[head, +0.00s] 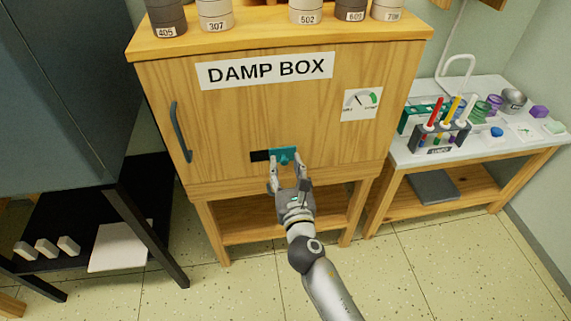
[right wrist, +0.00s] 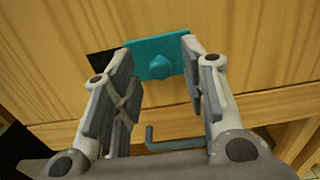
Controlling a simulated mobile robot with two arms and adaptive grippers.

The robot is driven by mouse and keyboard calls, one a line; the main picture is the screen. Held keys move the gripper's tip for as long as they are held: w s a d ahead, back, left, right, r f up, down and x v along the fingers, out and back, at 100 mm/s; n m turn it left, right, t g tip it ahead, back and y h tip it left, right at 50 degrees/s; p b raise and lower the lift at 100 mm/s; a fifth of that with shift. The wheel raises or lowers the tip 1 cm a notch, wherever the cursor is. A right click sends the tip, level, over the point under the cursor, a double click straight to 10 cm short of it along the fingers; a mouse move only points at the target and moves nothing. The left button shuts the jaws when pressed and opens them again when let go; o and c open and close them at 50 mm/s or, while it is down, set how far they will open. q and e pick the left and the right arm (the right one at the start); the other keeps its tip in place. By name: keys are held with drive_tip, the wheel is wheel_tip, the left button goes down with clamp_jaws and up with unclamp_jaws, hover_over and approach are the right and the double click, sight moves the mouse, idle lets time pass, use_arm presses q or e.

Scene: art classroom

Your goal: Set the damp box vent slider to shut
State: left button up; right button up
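The damp box (head: 240,110) is a wooden cabinet with a "DAMP BOX" sign on its front. Low on its front is a teal vent slider (head: 290,154) with a small knob. A black vent opening (head: 260,156) shows to the left of the slider. In the right wrist view the teal slider (right wrist: 158,57) and its round knob lie beyond and between my fingertips, with the dark opening (right wrist: 103,64) at left. My right gripper (head: 288,168) is open, its two fingers apart just in front of the slider. Contact with the knob is not visible. My left gripper is not in view.
A dark curved door handle (head: 180,132) and a round dial (head: 361,104) are on the cabinet front. Several labelled jars (head: 305,12) stand on top. A white-topped side table (head: 470,125) with a tube rack stands at right. A dark shelf (head: 75,215) stands at left.

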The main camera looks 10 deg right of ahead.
drive_tip(key=shift+w, duration=0.6)
clamp_jaws()
